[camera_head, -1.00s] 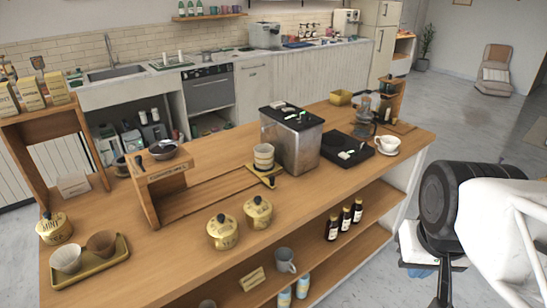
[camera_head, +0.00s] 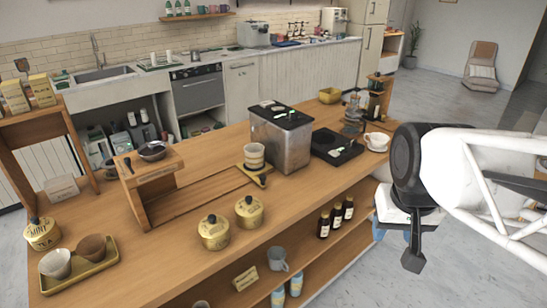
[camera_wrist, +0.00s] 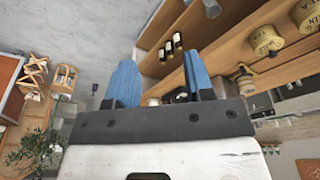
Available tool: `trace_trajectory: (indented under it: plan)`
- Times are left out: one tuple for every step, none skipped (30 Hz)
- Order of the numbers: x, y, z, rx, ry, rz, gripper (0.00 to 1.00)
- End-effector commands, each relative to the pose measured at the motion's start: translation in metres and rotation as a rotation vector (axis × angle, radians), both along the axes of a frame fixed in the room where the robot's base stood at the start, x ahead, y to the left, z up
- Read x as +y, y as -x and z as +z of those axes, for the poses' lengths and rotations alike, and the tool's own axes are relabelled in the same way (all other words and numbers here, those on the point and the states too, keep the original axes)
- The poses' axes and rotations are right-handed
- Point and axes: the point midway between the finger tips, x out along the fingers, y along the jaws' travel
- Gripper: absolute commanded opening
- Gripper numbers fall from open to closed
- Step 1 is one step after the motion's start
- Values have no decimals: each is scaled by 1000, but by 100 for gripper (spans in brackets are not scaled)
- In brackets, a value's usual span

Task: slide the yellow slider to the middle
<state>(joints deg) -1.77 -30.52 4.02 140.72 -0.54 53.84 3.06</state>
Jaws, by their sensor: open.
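The yellow slider (camera_head: 264,178) sits at the right end of a wooden track (camera_head: 200,191) on the counter, beside the metal box. A cream and tan cup (camera_head: 254,156) stands on the slider, and a dark knob shows at the slider's front. My gripper is at the right in the head view, beyond the counter's right end and well apart from the slider; the arm partly hides it. In the wrist view my gripper (camera_wrist: 160,83) has two blue fingers spread wide with nothing between them.
A metal box (camera_head: 281,140) stands right of the slider, with a black scale (camera_head: 336,147) and a white cup (camera_head: 377,142) further right. Two yellow tins (camera_head: 214,232) stand in front of the track. Dark bottles (camera_head: 336,218) stand on the shelf below.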

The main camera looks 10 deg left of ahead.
Motion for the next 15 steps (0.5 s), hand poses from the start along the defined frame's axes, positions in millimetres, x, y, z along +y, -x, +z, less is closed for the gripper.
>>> trace_trajectory:
  plan:
    - [4,-11,2,6,-2,2,48]
    - [6,-18,3,10,-3,3,48]
    - [8,-26,5,13,-4,3,48]
    - [10,-32,6,16,-4,3,48]
    - [12,-38,6,19,-5,4,48]
    - [15,-47,8,22,-6,4,48]
    - [18,-53,8,25,-6,5,48]
    - [20,-59,9,28,-7,6,48]
    - [23,-67,10,32,-9,6,48]
    - [26,-74,10,35,-9,5,48]
    - [28,-80,10,37,-10,6,48]
    - [31,-88,10,42,-10,6,48]
    - [34,-95,11,43,-10,7,48]
    - [37,-101,11,47,-12,7,48]
    - [41,-109,11,51,-12,7,48]
